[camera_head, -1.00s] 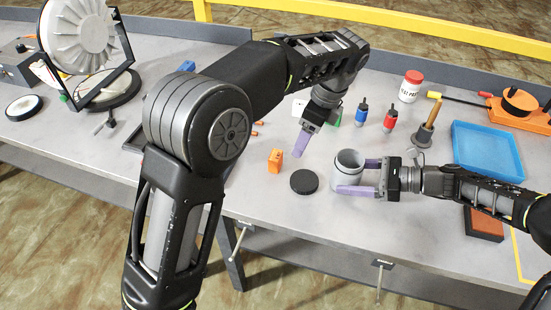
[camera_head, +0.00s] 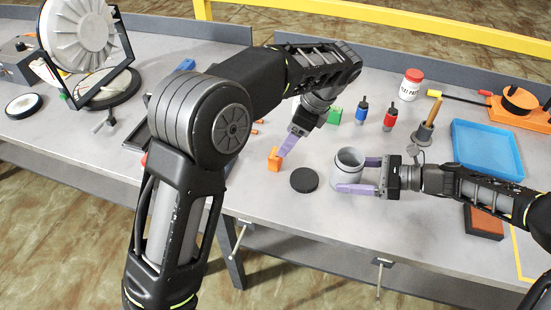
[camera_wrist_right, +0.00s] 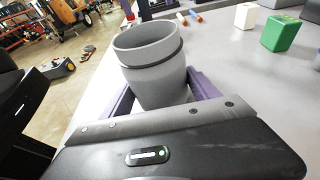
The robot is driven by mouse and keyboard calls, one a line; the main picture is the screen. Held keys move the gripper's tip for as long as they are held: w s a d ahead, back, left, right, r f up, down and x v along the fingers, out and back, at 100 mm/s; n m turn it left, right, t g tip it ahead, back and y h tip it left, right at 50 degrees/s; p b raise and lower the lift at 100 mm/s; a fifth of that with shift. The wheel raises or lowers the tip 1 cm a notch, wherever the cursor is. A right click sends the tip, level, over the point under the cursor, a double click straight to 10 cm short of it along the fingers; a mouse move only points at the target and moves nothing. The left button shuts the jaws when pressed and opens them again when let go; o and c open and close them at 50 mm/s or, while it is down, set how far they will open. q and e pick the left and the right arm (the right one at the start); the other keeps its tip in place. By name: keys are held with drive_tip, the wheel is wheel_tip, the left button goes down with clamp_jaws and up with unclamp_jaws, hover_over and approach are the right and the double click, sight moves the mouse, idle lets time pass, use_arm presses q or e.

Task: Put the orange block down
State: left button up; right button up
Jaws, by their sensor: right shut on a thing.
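The orange block (camera_head: 273,162) stands upright on the grey table, left of the black disc. My left gripper (camera_head: 287,146) points down at the block's upper right, its purple fingertips overlapping or touching it in the head view. I cannot tell whether its jaws are open or closed around the block. My right gripper (camera_head: 358,175) is shut on the grey cup (camera_head: 347,172). The cup is upright and open-topped, and in the right wrist view it (camera_wrist_right: 150,65) sits between the purple fingers.
A black disc (camera_head: 304,180) lies between block and cup. A blue tray (camera_head: 487,150) is at right. The table in front of the block is clear.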

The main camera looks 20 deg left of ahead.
sight(275, 156)
use_arm(q)
drive_tip(key=shift+x, duration=1.9)
drive_tip(key=shift+s+x, duration=0.2)
drive_tip(key=shift+x, duration=2.4)
drive_tip(key=shift+a, duration=0.1)
clamp_jaws()
